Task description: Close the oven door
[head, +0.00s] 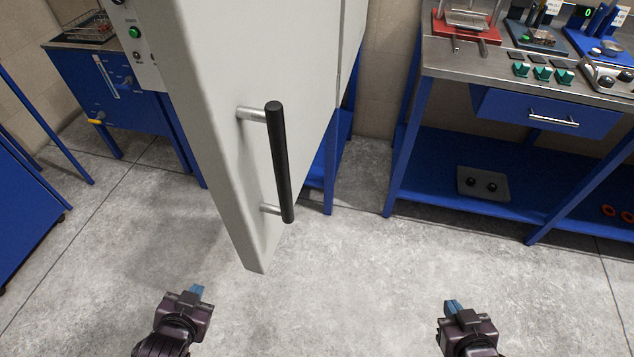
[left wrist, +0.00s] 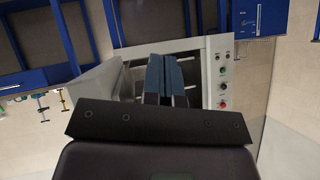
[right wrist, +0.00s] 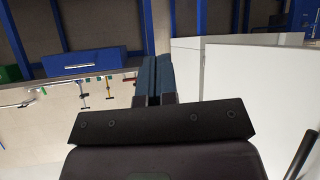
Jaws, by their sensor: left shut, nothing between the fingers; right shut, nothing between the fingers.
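The oven door (head: 225,90) is a tall light grey panel that stands open, its edge toward me in the head view. Its black bar handle (head: 281,160) sits upright on two metal posts on the door's right face. My left gripper (head: 195,291) is shut and empty, low and left of the door's bottom corner. My right gripper (head: 453,307) is shut and empty, well right of the handle. In the left wrist view the oven (left wrist: 135,78) shows its open interior with racks behind the fingers. The right wrist view shows the door (right wrist: 245,100) and part of the handle (right wrist: 302,152) at right.
The oven's control panel (head: 132,35) is left of the door. A blue stand (head: 110,100) is at far left. A steel-topped blue workbench (head: 455,60) with a drawer (head: 550,115) stands at right. Grey floor (head: 350,270) is clear between and in front of my grippers.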

